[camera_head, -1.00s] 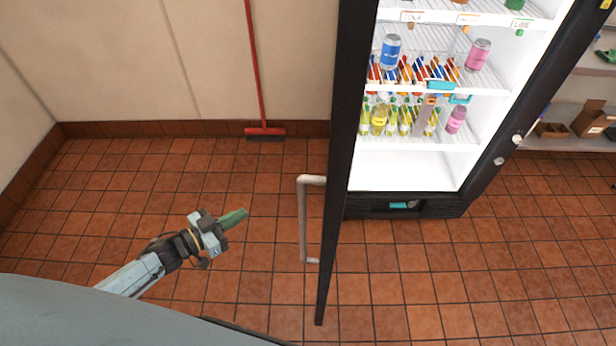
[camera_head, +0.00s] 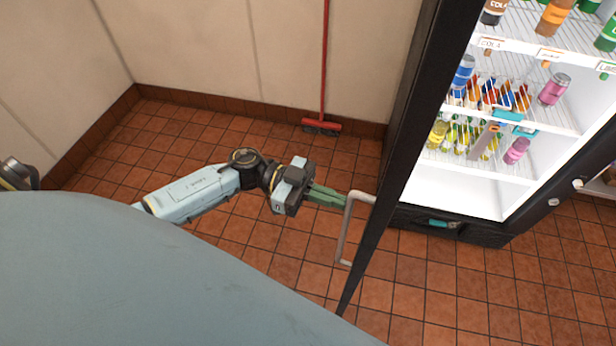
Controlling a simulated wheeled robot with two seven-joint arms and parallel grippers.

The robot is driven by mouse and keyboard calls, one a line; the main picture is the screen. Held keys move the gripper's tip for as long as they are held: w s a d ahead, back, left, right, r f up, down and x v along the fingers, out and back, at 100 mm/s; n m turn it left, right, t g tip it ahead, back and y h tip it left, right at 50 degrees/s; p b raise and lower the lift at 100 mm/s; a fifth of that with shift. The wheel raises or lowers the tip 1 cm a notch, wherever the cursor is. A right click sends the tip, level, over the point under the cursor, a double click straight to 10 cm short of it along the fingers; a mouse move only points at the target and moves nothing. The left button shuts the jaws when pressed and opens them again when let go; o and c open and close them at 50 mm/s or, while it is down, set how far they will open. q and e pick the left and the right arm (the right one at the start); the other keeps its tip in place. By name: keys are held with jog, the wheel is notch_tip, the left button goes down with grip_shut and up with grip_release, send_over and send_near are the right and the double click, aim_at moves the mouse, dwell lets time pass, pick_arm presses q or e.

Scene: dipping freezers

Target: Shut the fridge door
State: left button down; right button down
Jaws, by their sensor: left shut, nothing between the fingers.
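The fridge (camera_head: 555,215) stands at the right with its lit shelves showing. Its black-framed door (camera_head: 398,165) stands wide open and is seen nearly edge-on, swung out toward me. A grey bar handle (camera_head: 346,230) is on the door's left face. My left gripper (camera_head: 342,200) is shut and empty, its green fingertips right beside the upper part of the handle. I cannot tell whether they touch it. My right gripper is not in view.
A red broom (camera_head: 322,125) leans against the wall behind. The tiled floor (camera_head: 230,290) around the door is clear. My own pale blue body covers the lower left.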

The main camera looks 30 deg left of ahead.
pick_arm(q)
jog(key=shift+w+d+p, duration=0.2)
jog(key=shift+d, duration=0.9)
jog(key=shift+w+d+p, duration=0.15)
jog(key=shift+d+p, duration=0.05)
jog(key=shift+d, duration=0.9)
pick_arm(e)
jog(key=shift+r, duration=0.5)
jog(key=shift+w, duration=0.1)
